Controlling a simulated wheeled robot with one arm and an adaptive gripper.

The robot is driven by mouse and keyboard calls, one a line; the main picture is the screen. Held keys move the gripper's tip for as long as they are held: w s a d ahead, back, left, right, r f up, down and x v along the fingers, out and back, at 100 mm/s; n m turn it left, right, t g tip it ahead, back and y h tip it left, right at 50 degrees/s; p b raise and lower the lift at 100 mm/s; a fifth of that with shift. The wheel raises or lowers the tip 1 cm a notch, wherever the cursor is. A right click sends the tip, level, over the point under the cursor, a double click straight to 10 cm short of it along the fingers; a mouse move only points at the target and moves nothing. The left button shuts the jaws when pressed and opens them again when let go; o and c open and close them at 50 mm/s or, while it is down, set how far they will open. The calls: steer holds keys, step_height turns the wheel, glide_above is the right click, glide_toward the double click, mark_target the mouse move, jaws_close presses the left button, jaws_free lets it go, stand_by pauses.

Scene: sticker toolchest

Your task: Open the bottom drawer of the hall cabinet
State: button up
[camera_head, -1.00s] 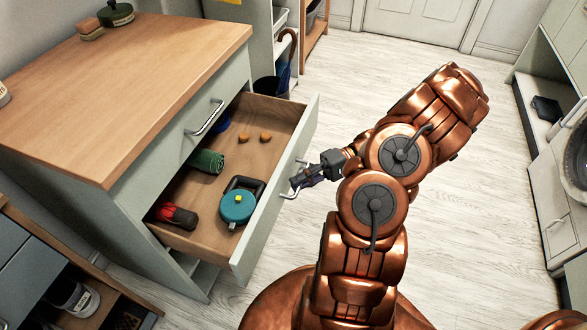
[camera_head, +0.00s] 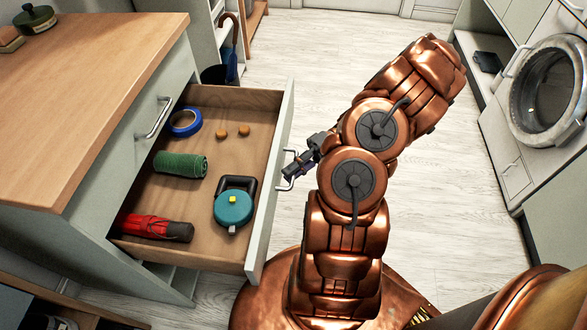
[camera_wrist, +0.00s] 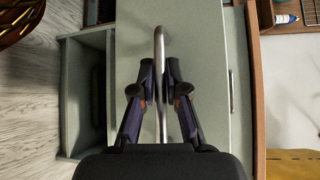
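The hall cabinet (camera_head: 85,218) stands at the left with a wooden top. Its lower drawer (camera_head: 267,200) is pulled well out, below a closed upper drawer (camera_head: 150,140) with a bar handle. In the open drawer lie a blue tape roll (camera_head: 185,123), two small orange-brown pieces (camera_head: 232,132), a green roll (camera_head: 181,164), a teal round tool (camera_head: 233,207) and a red-and-black item (camera_head: 155,228). My gripper (camera_head: 294,168) is at the drawer front, shut on the bar handle (camera_head: 286,184). In the wrist view its fingers (camera_wrist: 160,68) flank the vertical handle (camera_wrist: 160,45) closely.
A green pot (camera_head: 36,18) sits on the cabinet top. A bin with an umbrella (camera_head: 230,65) stands behind the cabinet. A washing machine (camera_head: 545,95) is at the right. The pale plank floor (camera_head: 330,60) between is clear.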

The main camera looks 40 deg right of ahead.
steer(key=o, duration=0.4)
steer(key=shift+d, duration=0.1)
steer(key=shift+s+d+r, duration=0.1)
steer(key=shift+d+r, duration=0.05)
steer(key=shift+d, duration=1.05)
steer(key=shift+d+r, duration=0.2)
steer(key=shift+d, duration=1.05)
steer(key=shift+s+d+r, duration=0.1)
steer(key=shift+d+r, duration=0.05)
steer(key=shift+d, duration=1.05)
